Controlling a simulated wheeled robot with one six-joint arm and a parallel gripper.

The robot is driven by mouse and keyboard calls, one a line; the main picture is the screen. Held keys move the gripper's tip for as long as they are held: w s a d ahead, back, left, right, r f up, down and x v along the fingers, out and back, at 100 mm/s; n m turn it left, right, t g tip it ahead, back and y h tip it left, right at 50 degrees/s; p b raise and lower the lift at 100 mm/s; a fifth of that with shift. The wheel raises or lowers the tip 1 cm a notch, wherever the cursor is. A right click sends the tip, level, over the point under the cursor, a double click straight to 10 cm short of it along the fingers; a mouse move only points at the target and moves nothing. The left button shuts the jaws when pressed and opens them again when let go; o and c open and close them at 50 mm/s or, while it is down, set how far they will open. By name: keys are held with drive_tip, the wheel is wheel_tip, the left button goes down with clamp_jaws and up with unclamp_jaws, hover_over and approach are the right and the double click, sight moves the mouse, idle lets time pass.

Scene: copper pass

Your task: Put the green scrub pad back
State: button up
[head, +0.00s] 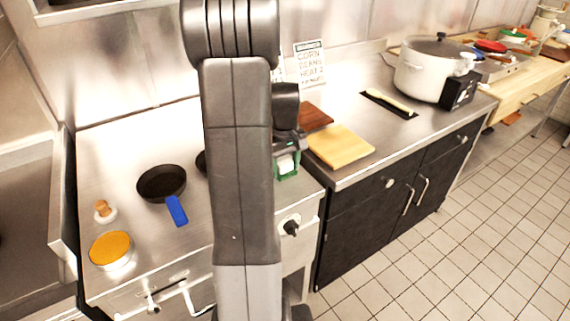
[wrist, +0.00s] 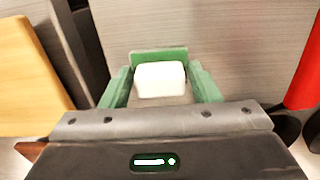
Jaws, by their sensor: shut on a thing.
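My gripper (head: 287,160) is to the right of my arm, by the near left corner of the wooden boards. In the wrist view its two green fingers (wrist: 161,88) stand on either side of a white block with a green piece behind it. I take this to be the green scrub pad (wrist: 158,55), with the white block on it; the gripper is shut on it. The pad also shows below the gripper in the head view (head: 287,175). Grey steel lies beyond it; I cannot tell how high it is held.
A yellow board (head: 342,147) and a darker board (head: 314,117) lie on the right counter. A blue-handled pan (head: 162,184), a yellow-topped round container (head: 111,250) and a small wooden-knobbed item (head: 104,211) stand left. A large pot (head: 425,70) stands back right. My arm hides the middle.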

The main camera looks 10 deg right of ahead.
sight(285, 162)
drive_tip(key=shift+f, duration=0.2)
drive_tip(key=o, duration=0.9)
drive_tip(key=shift+r, duration=0.1)
wheel_tip(285, 162, up, 12)
drive_tip(key=shift+r, duration=0.15)
